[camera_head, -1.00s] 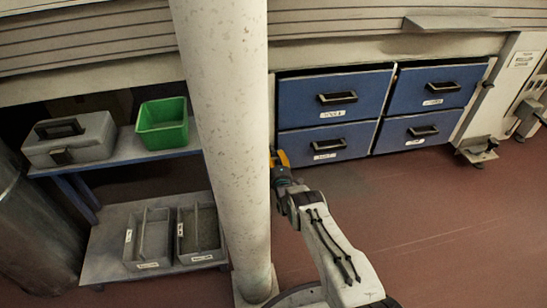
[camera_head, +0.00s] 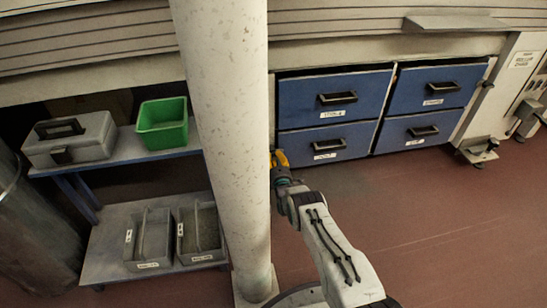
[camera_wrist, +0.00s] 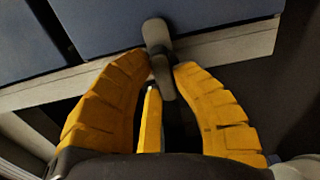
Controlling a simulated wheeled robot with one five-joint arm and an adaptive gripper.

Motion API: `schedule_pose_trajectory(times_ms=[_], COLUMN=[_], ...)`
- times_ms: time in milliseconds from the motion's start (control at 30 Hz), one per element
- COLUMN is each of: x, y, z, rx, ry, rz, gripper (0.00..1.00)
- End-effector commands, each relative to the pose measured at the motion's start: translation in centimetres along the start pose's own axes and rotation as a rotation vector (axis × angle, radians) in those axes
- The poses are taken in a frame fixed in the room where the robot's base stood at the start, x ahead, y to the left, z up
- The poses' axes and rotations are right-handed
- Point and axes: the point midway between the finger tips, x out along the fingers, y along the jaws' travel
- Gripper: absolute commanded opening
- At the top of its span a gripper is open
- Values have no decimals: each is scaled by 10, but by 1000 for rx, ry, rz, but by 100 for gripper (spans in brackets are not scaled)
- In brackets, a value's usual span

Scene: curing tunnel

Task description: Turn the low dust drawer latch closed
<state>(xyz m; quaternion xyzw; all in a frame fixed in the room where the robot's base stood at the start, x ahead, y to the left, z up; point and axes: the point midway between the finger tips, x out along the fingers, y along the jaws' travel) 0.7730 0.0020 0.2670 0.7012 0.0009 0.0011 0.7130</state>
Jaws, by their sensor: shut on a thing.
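A small grey latch (camera_wrist: 156,33) shows in the wrist view at the lower edge of a blue drawer front (camera_wrist: 220,12), overlapping the pale frame strip below it. Its lever is tilted slightly from upright in the picture. In the head view my gripper (camera_head: 280,159) is low at the left edge of the lower left blue drawer (camera_head: 327,143), beside the column. The latch itself is hidden there.
A thick pale column (camera_head: 222,130) stands directly left of my gripper. Left of it, a shelf cart holds a grey toolbox (camera_head: 70,138), a green bin (camera_head: 163,123) and grey trays (camera_head: 150,240). The reddish floor (camera_head: 430,230) at right is clear.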

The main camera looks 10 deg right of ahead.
Motion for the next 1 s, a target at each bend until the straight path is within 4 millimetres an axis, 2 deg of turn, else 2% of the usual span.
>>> schedule_pose_trajectory(times_ms=[167, 200, 467, 800, 1000], x=[0, 0, 0, -1, -9], y=[0, 0, 0, 0, -1], z=[0, 0, 0, 0, 0], rx=[0, 0, 1, 1, 2], ry=[0, 0, 0, 0, 0], rz=[0, 0, 0, 0, -2], gripper=[0, 27, 50, 50, 50])
